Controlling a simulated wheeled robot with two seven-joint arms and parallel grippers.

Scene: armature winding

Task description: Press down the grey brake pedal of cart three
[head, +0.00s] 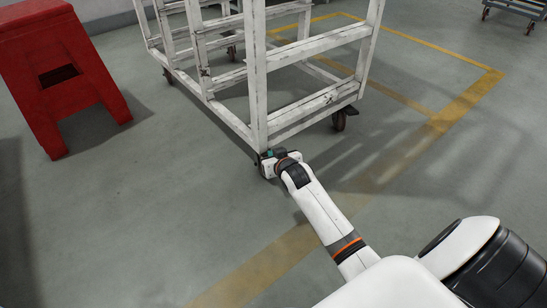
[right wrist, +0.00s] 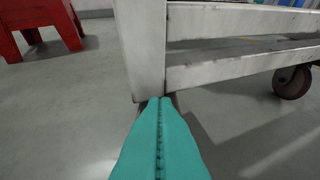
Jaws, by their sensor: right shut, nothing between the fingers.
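The white, worn metal cart (head: 258,75) stands on the floor ahead; its near corner post also fills the middle of the right wrist view (right wrist: 147,45). My right gripper (head: 267,155) is at the foot of this post. In the right wrist view its teal fingers (right wrist: 160,100) are shut together, empty, with tips at the post's lower end. The near caster and its grey brake pedal are hidden behind the gripper; I cannot tell whether the fingers touch the pedal. No number shows on the cart. My left gripper is out of view.
A red stool (head: 75,65) stands at the left. Another caster (head: 340,120) sits under the cart's right corner and shows in the wrist view (right wrist: 292,82). Yellow floor lines (head: 465,100) run at the right. The floor in front is clear.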

